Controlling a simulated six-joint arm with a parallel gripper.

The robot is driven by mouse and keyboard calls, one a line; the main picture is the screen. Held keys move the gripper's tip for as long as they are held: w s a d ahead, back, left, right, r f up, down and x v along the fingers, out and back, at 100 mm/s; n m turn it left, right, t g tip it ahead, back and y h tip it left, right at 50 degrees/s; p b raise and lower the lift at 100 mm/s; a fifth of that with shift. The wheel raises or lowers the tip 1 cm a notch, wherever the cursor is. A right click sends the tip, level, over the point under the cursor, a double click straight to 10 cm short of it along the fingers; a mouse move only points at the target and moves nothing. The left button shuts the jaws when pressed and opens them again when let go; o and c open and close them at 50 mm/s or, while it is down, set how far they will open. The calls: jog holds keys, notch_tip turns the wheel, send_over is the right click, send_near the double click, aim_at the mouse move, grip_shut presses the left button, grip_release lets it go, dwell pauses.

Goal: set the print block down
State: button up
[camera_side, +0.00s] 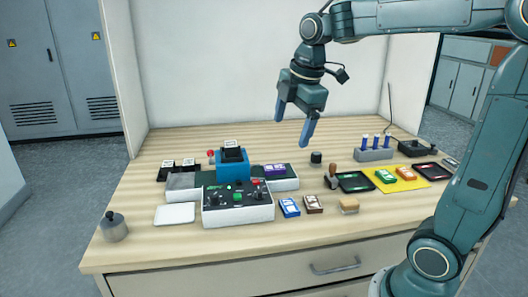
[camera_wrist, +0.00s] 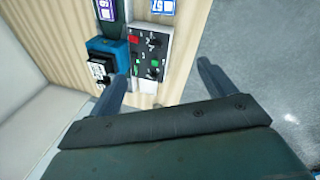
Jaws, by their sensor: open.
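My gripper (camera_side: 292,127) is open and empty, raised well above the table; its two fingers also show in the wrist view (camera_wrist: 161,75). I cannot tell which block is the print block. A blue block (camera_side: 289,207) and a brown block (camera_side: 313,204) with pale print lie right of the control box. A green block (camera_side: 385,176) and an orange block (camera_side: 406,174) lie on a yellow mat (camera_side: 421,184). A purple block (camera_side: 275,170) rests on the machine's right side. A black block with a white label (camera_side: 232,152) sits on the blue housing (camera_side: 233,168).
A white pad (camera_side: 175,214), a grey weight (camera_side: 114,227), a black tray (camera_side: 356,181), a wooden-handled stamp (camera_side: 332,175) and a bottle rack (camera_side: 374,154) stand around. The front table strip is mostly clear.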

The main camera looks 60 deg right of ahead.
jog(key=s+a+f+m+t, duration=0.1)
jog(key=s+a+f+m, duration=0.1)
jog(key=s+m, duration=0.4)
jog(key=s+a+f+m+t, duration=0.1)
jog(key=s+a+f+m, duration=0.1)
jog(key=s+a+m, duration=0.3)
jog(key=shift+s+f+m+t+y, duration=0.35)
jog(key=shift+s+m, duration=0.55)
jog(key=shift+s, duration=1.3)
